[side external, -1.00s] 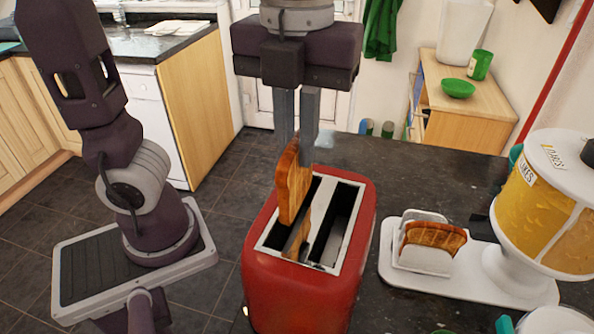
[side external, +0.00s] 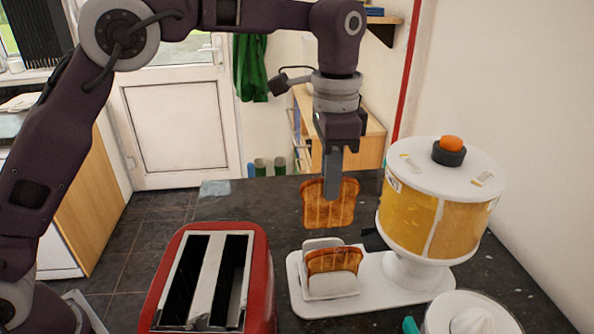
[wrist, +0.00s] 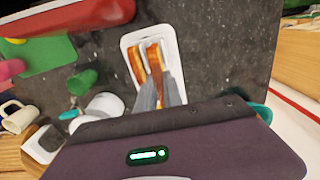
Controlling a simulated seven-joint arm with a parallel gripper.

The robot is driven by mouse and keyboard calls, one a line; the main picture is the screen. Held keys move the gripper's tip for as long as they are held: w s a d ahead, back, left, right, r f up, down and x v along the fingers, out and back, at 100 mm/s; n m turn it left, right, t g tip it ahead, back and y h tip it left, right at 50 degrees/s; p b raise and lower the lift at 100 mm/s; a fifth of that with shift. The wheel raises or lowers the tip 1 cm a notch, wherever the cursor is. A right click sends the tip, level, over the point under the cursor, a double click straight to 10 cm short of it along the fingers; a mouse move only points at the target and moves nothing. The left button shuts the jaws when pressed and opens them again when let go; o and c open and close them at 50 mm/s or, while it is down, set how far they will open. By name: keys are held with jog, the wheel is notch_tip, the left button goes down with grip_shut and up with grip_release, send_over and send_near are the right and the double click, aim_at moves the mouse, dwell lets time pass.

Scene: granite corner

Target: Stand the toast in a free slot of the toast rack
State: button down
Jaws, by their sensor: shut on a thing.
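My gripper (side external: 333,190) is shut on a browned slice of toast (side external: 318,208), held upright in the air. The white toast rack (side external: 332,288) stands below it on a white tray, with clear space between the held slice and the rack in the side view. Another slice (side external: 333,261) stands in the rack's front part. Behind it, the rack's rear plate (side external: 322,243) shows, but the slots between are partly hidden. The wrist view shows my gripper's fingers (wrist: 158,80) and two slices close together above the tray (wrist: 172,40).
The red toaster (side external: 258,290) with two empty-looking slots stands left of the rack. A yellow-filled dispenser (side external: 425,220) rises close on the right, on the same tray. A white juicer (side external: 470,312) sits at front right. Dark counter (side external: 240,205) is clear behind.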

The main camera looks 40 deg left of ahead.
aim_at(328, 225)
jog(key=shift+f, duration=4.7)
jog(key=c, duration=1.4)
grip_release()
notch_tip(328, 225, up, 8)
jog(key=shift+f, duration=0.2)
jog(key=shift+r, duration=0.25)
